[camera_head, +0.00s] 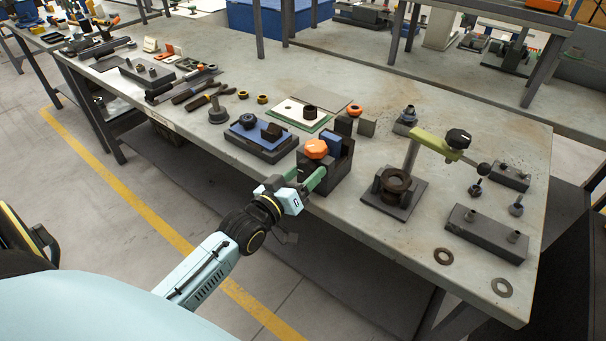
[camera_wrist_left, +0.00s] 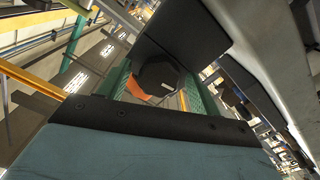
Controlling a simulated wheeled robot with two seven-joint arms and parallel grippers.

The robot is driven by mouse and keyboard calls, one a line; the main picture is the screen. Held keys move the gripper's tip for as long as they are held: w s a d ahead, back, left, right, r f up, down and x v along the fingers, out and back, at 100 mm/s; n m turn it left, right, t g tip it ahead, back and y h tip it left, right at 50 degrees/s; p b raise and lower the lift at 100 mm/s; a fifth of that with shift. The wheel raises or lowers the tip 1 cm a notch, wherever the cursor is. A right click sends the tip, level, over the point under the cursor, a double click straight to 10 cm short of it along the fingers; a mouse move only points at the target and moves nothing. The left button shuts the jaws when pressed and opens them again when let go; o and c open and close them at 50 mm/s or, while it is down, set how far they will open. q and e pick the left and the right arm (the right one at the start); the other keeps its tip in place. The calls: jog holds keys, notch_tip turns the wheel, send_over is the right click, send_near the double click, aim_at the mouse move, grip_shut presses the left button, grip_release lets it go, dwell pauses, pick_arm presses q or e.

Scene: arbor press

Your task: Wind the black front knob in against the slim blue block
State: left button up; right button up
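The slim blue block (camera_head: 334,143) stands upright in the black fixture (camera_head: 341,168) near the table's front edge. An orange knob (camera_head: 316,149) sits on top of the fixture, left of the blue block. My left gripper (camera_head: 304,179) is at the front of the fixture, its green fingers apart and pointing at it. In the left wrist view the black front knob (camera_wrist_left: 158,75) lies between the two fingers, with narrow gaps beside it, and part of the orange knob (camera_wrist_left: 138,90) shows behind. The black knob is hidden in the head view. My right gripper is out of view.
Left of the fixture is a dark base with a blue plate (camera_head: 262,133). To the right stands a press with a green arm (camera_head: 437,145) and a dark base. Behind is a green-edged white tray (camera_head: 290,112). Two washers (camera_head: 443,256) lie near the front right edge.

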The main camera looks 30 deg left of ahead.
pick_arm(q)
jog(key=s+a, duration=0.1)
jog(key=s, duration=1.2)
jog(key=shift+s+p, duration=0.2)
jog(key=shift+p, duration=0.1)
jog(key=s+f+m+g, duration=0.1)
jog(key=s+f+g, duration=0.2)
jog(key=f, duration=0.8)
jog(key=s+d+f+m+g+y, duration=0.1)
jog(key=s+f+g, duration=0.2)
jog(key=f, duration=0.7)
jog(key=s+f+m+g, duration=0.1)
jog(key=s+f+g, duration=0.2)
jog(key=f, duration=0.8)
jog(key=s+d+f+m+g, duration=0.2)
jog(key=s+f+g, duration=0.2)
jog(key=s+f, duration=0.3)
jog(key=s+d+f+m+g, duration=0.2)
jog(key=s+f+g, duration=0.2)
jog(key=s+f, duration=0.4)
jog(key=s, duration=0.7)
jog(key=shift+s+f, duration=0.15)
jog(key=shift+s, duration=0.05)
jog(key=shift+d, duration=0.1)
